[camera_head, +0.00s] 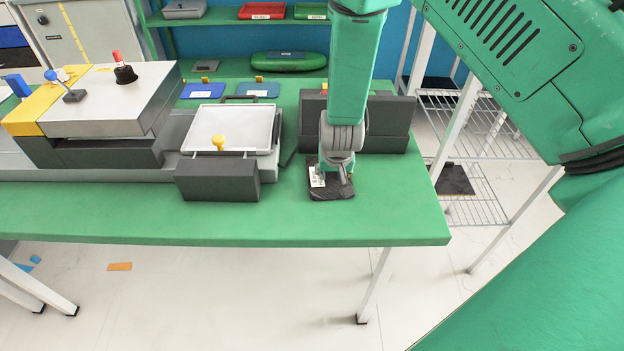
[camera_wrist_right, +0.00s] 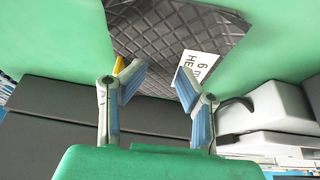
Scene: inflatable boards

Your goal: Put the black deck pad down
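The black deck pad (camera_head: 333,192) lies on the green table near its front edge, right of the middle, with a white label on it. In the right wrist view the pad (camera_wrist_right: 168,35) shows its diamond-patterned face and the label. My right gripper (camera_head: 336,178) points down over the pad. In the right wrist view its two fingers (camera_wrist_right: 155,80) stand apart, with nothing clamped between them. I cannot tell whether the fingertips touch the pad. My left gripper is not in view.
A dark grey block (camera_head: 388,125) stands behind the pad. To the left are a white-topped tray (camera_head: 232,128), another dark block (camera_head: 217,180) and a large grey machine (camera_head: 110,95). The table front (camera_head: 200,222) is clear. A wire rack (camera_head: 475,180) stands right of the table.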

